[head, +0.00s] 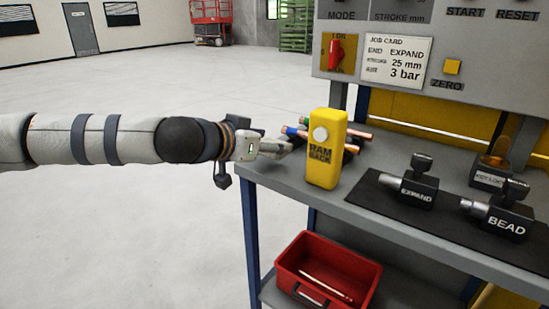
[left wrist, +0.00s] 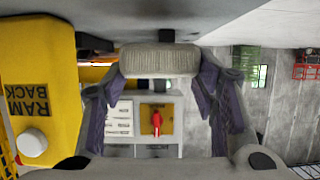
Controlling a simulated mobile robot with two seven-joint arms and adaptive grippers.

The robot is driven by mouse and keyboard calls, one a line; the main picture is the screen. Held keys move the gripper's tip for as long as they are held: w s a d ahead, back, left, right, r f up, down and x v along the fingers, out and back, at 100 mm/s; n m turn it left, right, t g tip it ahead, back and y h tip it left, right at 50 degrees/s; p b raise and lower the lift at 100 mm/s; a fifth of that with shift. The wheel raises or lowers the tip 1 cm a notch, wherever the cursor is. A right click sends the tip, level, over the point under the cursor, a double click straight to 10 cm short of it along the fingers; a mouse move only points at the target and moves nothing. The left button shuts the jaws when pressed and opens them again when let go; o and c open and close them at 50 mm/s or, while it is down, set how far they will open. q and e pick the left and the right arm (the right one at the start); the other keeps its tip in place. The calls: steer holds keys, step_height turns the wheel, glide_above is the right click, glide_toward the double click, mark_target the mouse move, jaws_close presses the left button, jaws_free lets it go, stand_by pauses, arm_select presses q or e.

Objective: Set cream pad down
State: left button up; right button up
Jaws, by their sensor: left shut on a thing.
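The cream pad (left wrist: 160,60) shows in the left wrist view as a ribbed, pale block between the two dark fingers of my left gripper (left wrist: 160,85). The gripper is shut on it. In the head view my left gripper (head: 277,148) is at the left end of the grey bench (head: 262,170), just left of the yellow RAM BACK block (head: 326,150). I cannot make out the pad there, nor tell whether it touches the bench. The yellow block also shows at the left of the left wrist view (left wrist: 40,65). My right gripper is not in view.
Several copper tubes (head: 357,134) with coloured ends lie behind the yellow block. A black mat (head: 375,192) carries the EXPAND tool (head: 415,188) and BEAD tool (head: 500,215). A red bin (head: 350,270) sits below. A control panel (head: 440,40) stands above the bench.

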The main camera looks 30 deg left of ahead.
arm_select(q)
step_height(320, 180, down, 3)
steer(key=shift+r, duration=0.25)
steer(key=shift+f, duration=0.2)
steer(key=o, duration=1)
steer(key=shift+o, duration=0.2)
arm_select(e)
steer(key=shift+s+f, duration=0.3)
